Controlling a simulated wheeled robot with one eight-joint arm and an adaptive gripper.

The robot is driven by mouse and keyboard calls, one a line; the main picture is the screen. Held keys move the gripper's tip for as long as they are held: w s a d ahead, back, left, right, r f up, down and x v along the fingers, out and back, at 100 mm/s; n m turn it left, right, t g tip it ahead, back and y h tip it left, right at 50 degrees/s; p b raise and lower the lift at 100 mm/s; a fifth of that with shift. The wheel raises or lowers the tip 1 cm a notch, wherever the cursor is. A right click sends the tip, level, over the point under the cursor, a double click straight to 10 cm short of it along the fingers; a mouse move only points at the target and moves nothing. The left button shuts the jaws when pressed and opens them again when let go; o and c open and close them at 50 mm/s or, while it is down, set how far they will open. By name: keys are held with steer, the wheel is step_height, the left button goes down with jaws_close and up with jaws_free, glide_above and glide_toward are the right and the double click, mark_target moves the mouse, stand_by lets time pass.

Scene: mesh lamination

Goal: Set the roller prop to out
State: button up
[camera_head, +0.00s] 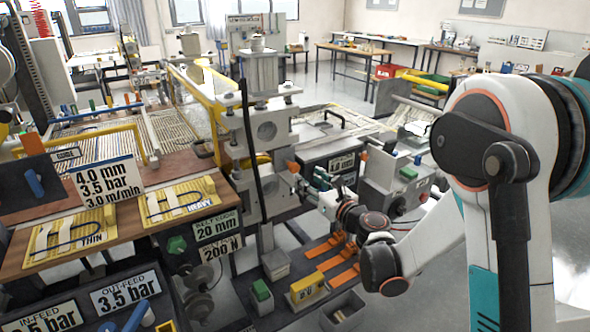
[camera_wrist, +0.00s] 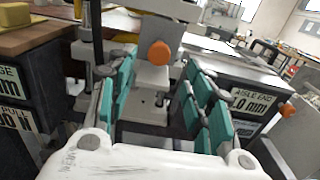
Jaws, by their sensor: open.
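A round orange knob (camera_wrist: 159,53) sits on a grey metal block of the roller stand in the wrist view. In the head view the orange knob (camera_head: 293,167) is at the right side of the stand, just left of my gripper (camera_head: 312,182). No label marks the roller prop, so I cannot tell for sure that this knob is it. In the wrist view my gripper (camera_wrist: 160,88) is open, with teal finger pads left and right of the knob's line. Nothing is between the pads, and the knob appears beyond the fingertips. The knob's mounting behind it is partly hidden.
The tall roller stand (camera_head: 262,130) has a black upright lever (camera_head: 250,140) in front. A second orange knob (camera_head: 363,157) is on the grey unit at right. Bins and an orange-striped rack (camera_head: 325,245) lie below. A wooden board (camera_head: 110,215) holds yellow mesh samples at left.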

mark_target(296, 168)
steer(key=b+x, duration=0.1)
steer(key=x, duration=0.8)
steer(key=shift+w+a+b, duration=0.15)
steer(key=shift+a+b, duration=0.05)
steer(key=shift+b, duration=0.2)
